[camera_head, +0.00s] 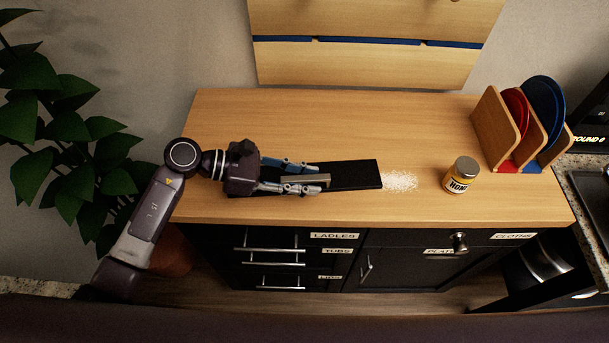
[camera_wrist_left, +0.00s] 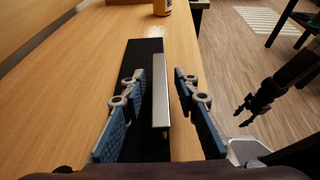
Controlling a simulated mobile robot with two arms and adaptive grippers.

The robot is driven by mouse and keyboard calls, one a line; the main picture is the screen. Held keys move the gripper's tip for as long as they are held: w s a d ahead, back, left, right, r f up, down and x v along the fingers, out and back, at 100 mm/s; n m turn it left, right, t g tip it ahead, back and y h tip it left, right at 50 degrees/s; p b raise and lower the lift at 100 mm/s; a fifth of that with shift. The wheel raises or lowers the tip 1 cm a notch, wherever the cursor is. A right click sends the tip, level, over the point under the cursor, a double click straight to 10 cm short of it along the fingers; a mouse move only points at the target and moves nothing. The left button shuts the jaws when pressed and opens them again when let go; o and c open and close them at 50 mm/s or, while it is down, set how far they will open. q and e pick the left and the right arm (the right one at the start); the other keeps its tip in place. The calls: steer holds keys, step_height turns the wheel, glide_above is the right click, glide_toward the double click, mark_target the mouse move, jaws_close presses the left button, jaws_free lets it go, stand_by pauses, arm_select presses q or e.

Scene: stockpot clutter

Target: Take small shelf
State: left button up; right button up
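A long flat black board (camera_head: 354,174) lies on the wooden counter top, with a silver bar (camera_head: 305,181) raised on it; I take this for the small shelf. Both parts show in the left wrist view, the black board (camera_wrist_left: 145,60) and the bar (camera_wrist_left: 160,98). My left gripper (camera_head: 322,174) is low over the board's left part. Its fingers (camera_wrist_left: 158,82) stand apart on either side of the bar, with gaps visible.
A patch of white grains (camera_head: 401,181) lies just right of the board. A honey jar (camera_head: 460,176) stands further right. A wooden rack (camera_head: 494,124) with red and blue plates is at the back right. The counter behind the board is clear.

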arm_select(q)
jaws_close()
steer(key=shift+r, duration=0.15)
